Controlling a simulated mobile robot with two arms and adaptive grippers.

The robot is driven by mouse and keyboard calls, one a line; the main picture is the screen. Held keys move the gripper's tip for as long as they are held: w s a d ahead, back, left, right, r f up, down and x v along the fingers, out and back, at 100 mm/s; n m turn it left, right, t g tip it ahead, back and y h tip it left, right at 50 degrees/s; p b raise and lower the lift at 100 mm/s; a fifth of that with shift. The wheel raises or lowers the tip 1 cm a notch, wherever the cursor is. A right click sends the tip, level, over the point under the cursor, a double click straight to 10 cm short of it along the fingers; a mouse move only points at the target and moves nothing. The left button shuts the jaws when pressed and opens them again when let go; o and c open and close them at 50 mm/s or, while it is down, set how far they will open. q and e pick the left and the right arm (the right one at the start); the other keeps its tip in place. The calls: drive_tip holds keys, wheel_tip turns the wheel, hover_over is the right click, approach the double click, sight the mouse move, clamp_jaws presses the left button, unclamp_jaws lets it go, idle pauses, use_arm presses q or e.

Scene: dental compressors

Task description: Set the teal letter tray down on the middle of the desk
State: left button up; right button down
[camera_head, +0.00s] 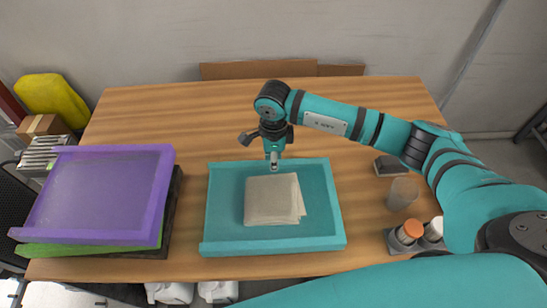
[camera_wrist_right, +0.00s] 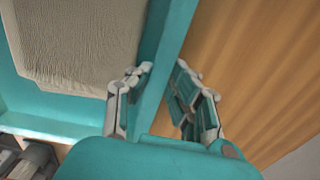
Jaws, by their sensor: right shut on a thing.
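The teal letter tray (camera_head: 223,233) is at the middle of the wooden desk (camera_head: 130,120), with a stack of beige paper or cloth (camera_head: 268,200) in it. My right gripper (camera_head: 274,163) is at the tray's far edge. In the right wrist view, my right gripper's fingers (camera_wrist_right: 155,98) stand on either side of the teal tray wall (camera_wrist_right: 158,85), shut on it. The beige stack (camera_wrist_right: 75,40) shows inside the tray. I cannot tell whether the tray's underside touches the desk. My left gripper is not in view.
A purple tray (camera_head: 100,190) sits on a green tray (camera_head: 80,249) and a dark one at the left. A cup (camera_head: 402,194), a dark block (camera_head: 389,166) and a holder with an orange-topped shaker (camera_head: 409,232) stand at the right. The back left of the desk is clear.

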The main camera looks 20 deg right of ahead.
drive_tip(key=shift+f, duration=0.15)
drive_tip(key=c, duration=1.2)
unclamp_jaws()
drive_tip(key=shift+r, duration=0.35)
drive_tip(key=shift+r+b, duration=1.7)
drive_tip(key=shift+r, duration=4.15)
